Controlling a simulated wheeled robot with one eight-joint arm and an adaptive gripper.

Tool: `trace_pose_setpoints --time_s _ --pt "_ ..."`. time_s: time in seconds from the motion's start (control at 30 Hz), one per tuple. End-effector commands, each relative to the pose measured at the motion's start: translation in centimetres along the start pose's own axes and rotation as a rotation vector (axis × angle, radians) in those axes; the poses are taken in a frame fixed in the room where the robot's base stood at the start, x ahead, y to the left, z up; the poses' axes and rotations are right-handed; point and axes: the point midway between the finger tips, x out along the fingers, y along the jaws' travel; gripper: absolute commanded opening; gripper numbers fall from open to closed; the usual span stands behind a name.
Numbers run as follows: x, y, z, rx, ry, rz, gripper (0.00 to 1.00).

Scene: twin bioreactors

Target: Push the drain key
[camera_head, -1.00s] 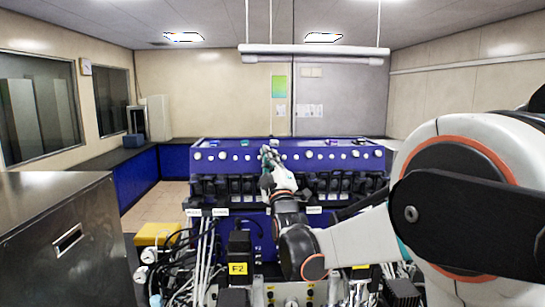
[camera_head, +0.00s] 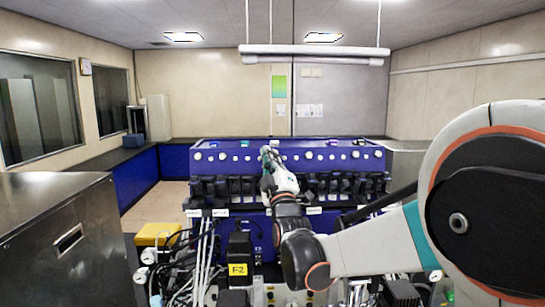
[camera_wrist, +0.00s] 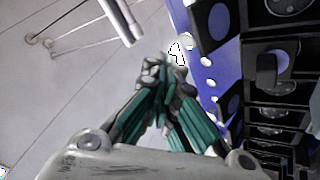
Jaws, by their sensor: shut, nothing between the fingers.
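My gripper (camera_head: 266,154) reaches forward to the blue bioreactor panel (camera_head: 318,155), its tip in front of the panel's row of round white knobs. In the wrist view my gripper (camera_wrist: 168,75) has its teal fingers drawn together at the tips, with nothing held. Just beyond the fingertips is a bright white shape (camera_wrist: 177,54) beside the blue panel (camera_wrist: 226,75). Contact with the panel cannot be told. No drain key can be made out by its label; the fingers hide part of the panel.
Black module units (camera_head: 335,188) line the panel below the knobs. Cables and tubes (camera_head: 200,250) crowd the front left, near a yellow box (camera_head: 157,235). A steel cabinet (camera_head: 60,235) stands at the near left. A hanging lamp bar (camera_head: 315,50) crosses above.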

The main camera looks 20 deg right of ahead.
Motion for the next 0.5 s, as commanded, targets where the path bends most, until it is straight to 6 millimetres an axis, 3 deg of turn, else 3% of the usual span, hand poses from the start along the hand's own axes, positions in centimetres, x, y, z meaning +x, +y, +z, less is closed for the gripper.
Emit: trace_pose_setpoints --time_s 0.5 --pt "-3.0 2.2 -2.3 0.001 0.001 0.0 0.0"
